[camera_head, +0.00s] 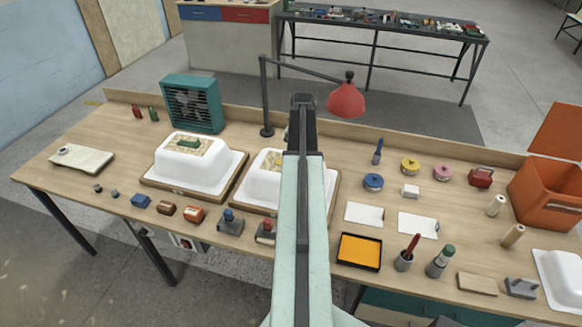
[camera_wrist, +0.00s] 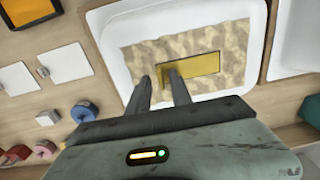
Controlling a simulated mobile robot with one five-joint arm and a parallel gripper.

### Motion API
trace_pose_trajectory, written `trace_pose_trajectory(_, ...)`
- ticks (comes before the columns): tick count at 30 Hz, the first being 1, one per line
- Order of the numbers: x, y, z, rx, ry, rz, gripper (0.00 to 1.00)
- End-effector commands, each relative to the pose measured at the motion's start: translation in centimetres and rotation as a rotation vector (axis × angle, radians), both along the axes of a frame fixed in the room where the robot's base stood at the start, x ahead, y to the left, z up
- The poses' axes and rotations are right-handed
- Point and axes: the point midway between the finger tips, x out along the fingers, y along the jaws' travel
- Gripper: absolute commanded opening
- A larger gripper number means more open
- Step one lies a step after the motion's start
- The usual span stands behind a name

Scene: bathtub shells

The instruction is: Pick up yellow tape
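The yellow tape (camera_head: 410,166) is a round yellow roll lying on the bench right of centre, between a blue roll and a pink roll. In the wrist view only a small yellow bit shows beside the pink roll, mostly hidden by my gripper's body. My gripper (camera_wrist: 156,75) is over the middle white shell, well to the left of the tape in the head view. Its two fingers are apart with nothing seen between them. The fingertips are close to a gold rectangular piece (camera_wrist: 192,66) on the shell's beige patch; I cannot tell whether they touch it.
The blue roll (camera_head: 373,181) and pink roll (camera_head: 443,172) flank the tape. A white block (camera_head: 410,191) lies in front of it, and a red case (camera_head: 480,177) stands to the right. The red lamp (camera_head: 346,98) leans over the bench. An orange bin (camera_head: 545,195) stands far right.

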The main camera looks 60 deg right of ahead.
Motion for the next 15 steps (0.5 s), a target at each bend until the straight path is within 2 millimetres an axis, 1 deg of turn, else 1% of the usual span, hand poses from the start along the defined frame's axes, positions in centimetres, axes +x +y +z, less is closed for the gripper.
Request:
trace_pose_trajectory(1, 0.02, 0.02, 0.03, 0.0, 0.0, 0.0, 0.09)
trace_pose_trajectory(2, 0.02, 0.02, 0.04, 0.0, 0.0, 0.0, 0.0)
trace_pose_trajectory(11, 0.03, 0.03, 0.03, 0.0, 0.0, 0.001, 0.0)
trace_pose_trajectory(15, 0.04, 0.03, 0.53, 0.0, 0.0, 0.001, 0.0)
